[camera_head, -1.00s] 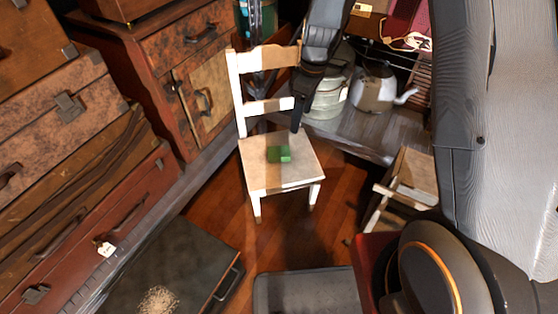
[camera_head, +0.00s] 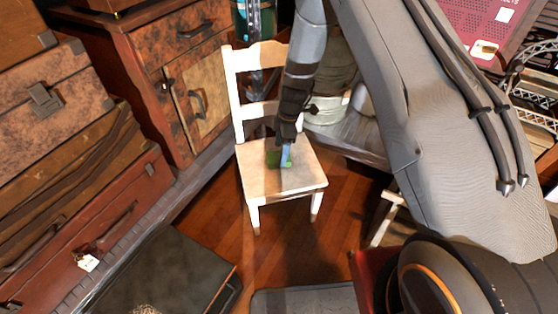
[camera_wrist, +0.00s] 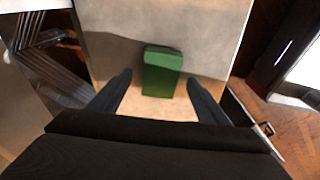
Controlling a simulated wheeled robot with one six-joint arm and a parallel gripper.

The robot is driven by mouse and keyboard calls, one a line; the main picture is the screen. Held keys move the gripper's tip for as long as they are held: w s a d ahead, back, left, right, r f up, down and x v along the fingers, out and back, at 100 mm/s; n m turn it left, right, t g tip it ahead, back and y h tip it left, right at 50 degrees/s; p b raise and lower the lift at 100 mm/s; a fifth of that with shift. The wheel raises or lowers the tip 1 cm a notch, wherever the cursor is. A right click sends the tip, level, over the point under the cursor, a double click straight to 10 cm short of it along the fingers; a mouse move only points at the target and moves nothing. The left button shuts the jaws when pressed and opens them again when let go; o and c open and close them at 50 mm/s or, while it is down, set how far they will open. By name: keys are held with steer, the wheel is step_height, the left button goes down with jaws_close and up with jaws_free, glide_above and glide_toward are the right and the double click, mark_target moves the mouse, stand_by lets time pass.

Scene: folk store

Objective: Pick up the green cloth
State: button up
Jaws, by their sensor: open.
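The green cloth (camera_head: 273,160) is a small folded block lying on the seat of a white wooden chair (camera_head: 262,182). In the wrist view the green cloth (camera_wrist: 162,72) lies ahead of and between my two dark fingers, with bare seat on both sides of it. My gripper (camera_wrist: 160,90) is open and empty. In the head view my gripper (camera_head: 286,158) is just over the seat and hides part of the cloth. I cannot tell how high the fingertips are above the seat.
The chair's backrest (camera_head: 258,105) rises behind the seat. A wooden cabinet (camera_head: 200,95) and stacked suitcases (camera_head: 75,190) stand at the left. A dark case (camera_head: 150,270) lies at the front left. A low shelf (camera_head: 350,138) with pots is behind right.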

steer(key=f, duration=0.3)
steer(key=shift+a+f, duration=0.1)
steer(key=shift+a, duration=0.15)
steer(key=c, duration=1.1)
step_height(320, 180, up, 10)
steer(key=shift+s+r+p, duration=0.1)
steer(key=shift+p, duration=0.5)
steer(key=shift+c, duration=0.2)
